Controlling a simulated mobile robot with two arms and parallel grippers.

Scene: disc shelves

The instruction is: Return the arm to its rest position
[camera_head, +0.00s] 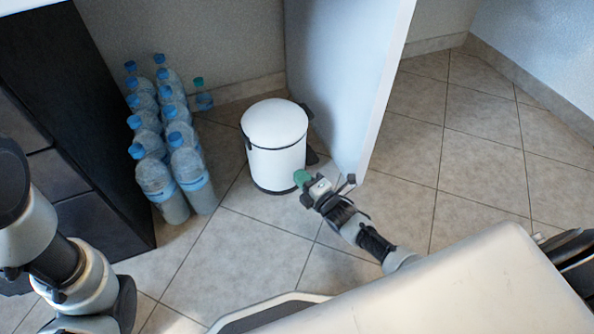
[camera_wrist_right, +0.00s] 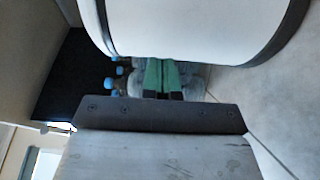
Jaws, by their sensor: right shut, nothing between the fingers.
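My right gripper (camera_head: 302,178) reaches out over the tiled floor in the head view, with its green fingertips just in front of the lower right side of a white lidded bin. In the right wrist view its green fingers (camera_wrist_right: 161,76) are together, with nothing between them. I cannot tell whether the fingertips touch the bin. Parts of my left arm show at the left edge of the head view, but its gripper is out of view.
The white bin (camera_head: 276,157) stands upright with its lid down; it fills the top of the wrist view (camera_wrist_right: 190,25). Several water bottles (camera_head: 158,178) stand left of it, beside a dark cabinet (camera_head: 95,150). A white panel (camera_head: 345,80) stands behind. Floor at right is clear.

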